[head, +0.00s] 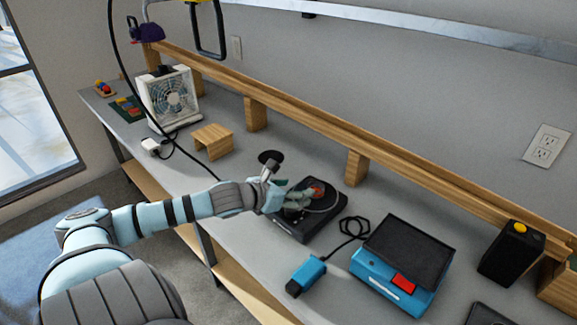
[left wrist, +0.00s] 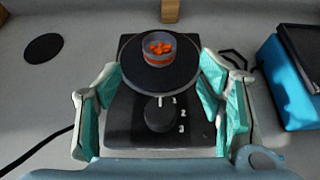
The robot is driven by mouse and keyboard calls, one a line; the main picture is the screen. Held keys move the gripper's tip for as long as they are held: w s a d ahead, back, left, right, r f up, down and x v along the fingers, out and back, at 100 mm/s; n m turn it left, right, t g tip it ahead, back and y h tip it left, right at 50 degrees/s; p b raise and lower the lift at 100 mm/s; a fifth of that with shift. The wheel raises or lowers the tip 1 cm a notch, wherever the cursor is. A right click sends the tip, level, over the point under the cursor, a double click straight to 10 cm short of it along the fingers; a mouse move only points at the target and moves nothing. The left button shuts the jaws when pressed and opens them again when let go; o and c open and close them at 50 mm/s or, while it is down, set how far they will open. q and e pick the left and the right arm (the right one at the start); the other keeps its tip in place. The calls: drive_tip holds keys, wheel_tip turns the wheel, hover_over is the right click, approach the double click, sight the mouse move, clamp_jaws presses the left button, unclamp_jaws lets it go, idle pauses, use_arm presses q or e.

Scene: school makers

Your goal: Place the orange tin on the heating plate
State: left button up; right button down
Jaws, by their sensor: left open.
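The orange tin (left wrist: 158,48) is a small round grey tin with orange contents. It sits upright on the far part of the round disc of the black heating plate (left wrist: 122,125), whose dial has numbers beside it. In the head view the orange tin (head: 318,187) shows just beyond my fingers, on the heating plate (head: 309,229). My left gripper (head: 297,197) is open and empty over the plate. In the left wrist view its fingers (left wrist: 158,78) are spread on both sides of the plate, apart from the tin. My right gripper is not in view.
A blue device with a black top (head: 407,254) and a blue power adapter (head: 308,272) are right of the plate. A black disc (head: 270,156), wooden stand (head: 213,140) and white fan unit (head: 168,97) are to the left. A wooden rail (head: 310,117) runs behind.

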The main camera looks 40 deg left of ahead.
use_arm(q)
drive_tip(key=s+r+p, duration=0.1)
drive_tip(key=r+p, duration=0.1)
drive_tip(key=p, duration=0.1)
drive_tip(key=shift+s, duration=0.2)
drive_tip(key=shift+s+f+p, duration=0.1)
drive_tip(key=shift+s+p, duration=0.05)
drive_tip(key=shift+p, duration=0.15)
drive_tip(key=shift+f, duration=0.2)
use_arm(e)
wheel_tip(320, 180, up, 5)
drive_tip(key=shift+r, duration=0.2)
use_arm(q)
drive_tip(key=shift+s+f, duration=0.1)
